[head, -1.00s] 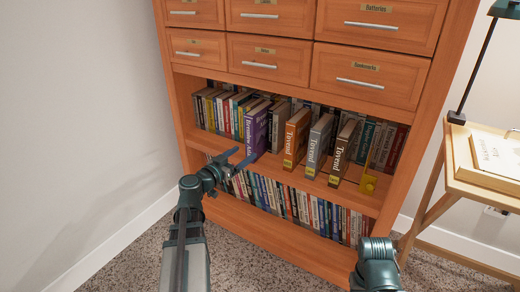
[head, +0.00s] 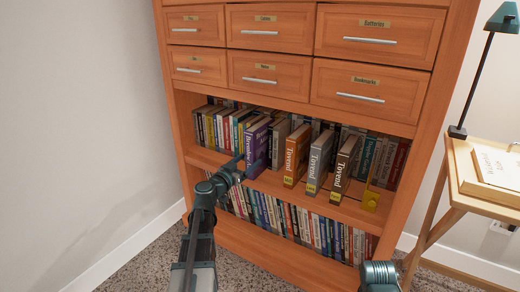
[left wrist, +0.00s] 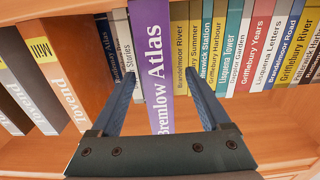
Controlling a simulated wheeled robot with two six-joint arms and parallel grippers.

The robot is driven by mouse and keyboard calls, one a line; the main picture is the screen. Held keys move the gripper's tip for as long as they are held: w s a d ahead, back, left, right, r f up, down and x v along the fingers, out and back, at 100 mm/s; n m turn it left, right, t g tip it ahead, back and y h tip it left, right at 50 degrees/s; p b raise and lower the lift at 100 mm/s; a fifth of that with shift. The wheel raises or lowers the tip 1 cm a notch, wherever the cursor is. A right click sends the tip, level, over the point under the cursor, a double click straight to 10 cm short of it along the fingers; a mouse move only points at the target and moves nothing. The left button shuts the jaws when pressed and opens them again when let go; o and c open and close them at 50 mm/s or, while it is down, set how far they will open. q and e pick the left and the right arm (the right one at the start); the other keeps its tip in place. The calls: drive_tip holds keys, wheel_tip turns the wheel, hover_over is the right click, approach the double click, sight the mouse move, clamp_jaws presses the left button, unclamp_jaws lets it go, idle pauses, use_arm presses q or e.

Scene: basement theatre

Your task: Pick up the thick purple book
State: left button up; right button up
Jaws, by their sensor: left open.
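The thick purple book (head: 257,150), with "Bremlow Atlas" on its spine, stands upright on the upper open shelf and sticks out in front of the row. My left gripper (head: 241,164) is open just in front of it and partly covers its lower spine in the head view. In the left wrist view, the purple spine (left wrist: 152,60) lies between the two spread fingers of my left gripper (left wrist: 161,72). Gaps show on both sides, and I cannot tell how deep the fingers reach. My right gripper is out of view.
Thinner books (left wrist: 207,45) stand close beside the purple one. Orange (head: 296,157), grey (head: 319,157) and dark brown (head: 344,168) "Tovend" volumes stand to its right. A yellow bookend (head: 370,198) is farther right. The wooden bookcase has drawers above and a lower book row.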

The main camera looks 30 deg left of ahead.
sight(260, 148)
use_arm(q)
drive_tip(key=shift+w+d+r, duration=0.1)
drive_tip(key=shift+w+d, duration=0.05)
drive_tip(key=shift+w, duration=1.2)
drive_tip(key=shift+w+d, duration=0.15)
drive_tip(key=shift+w, duration=1.2)
clamp_jaws()
